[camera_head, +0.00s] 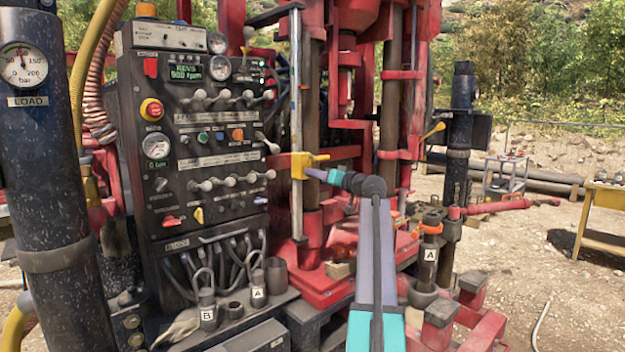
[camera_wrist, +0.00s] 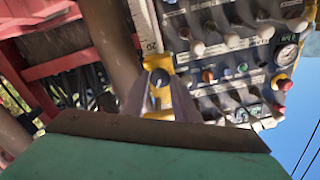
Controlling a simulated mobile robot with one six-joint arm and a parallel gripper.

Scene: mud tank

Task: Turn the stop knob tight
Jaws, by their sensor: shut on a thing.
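A yellow stop (camera_head: 298,166) sits on an upright scaled rod (camera_head: 296,110) to the right of the control panel. It also shows in the wrist view (camera_wrist: 158,62). The dark round stop knob (camera_wrist: 160,77) is on its near face, between my fingertips in the wrist view. My gripper (camera_head: 310,173) reaches the stop from the right and is shut on the knob. In the head view the gripper hides the knob. How tight the knob is cannot be told.
The black control panel (camera_head: 205,133) with levers and a red button (camera_head: 151,109) stands just left of the stop. Red rig columns rise close behind and to the right. A yellow-handled lever (camera_head: 434,130) sticks out at right. Open ground (camera_head: 530,250) lies further right.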

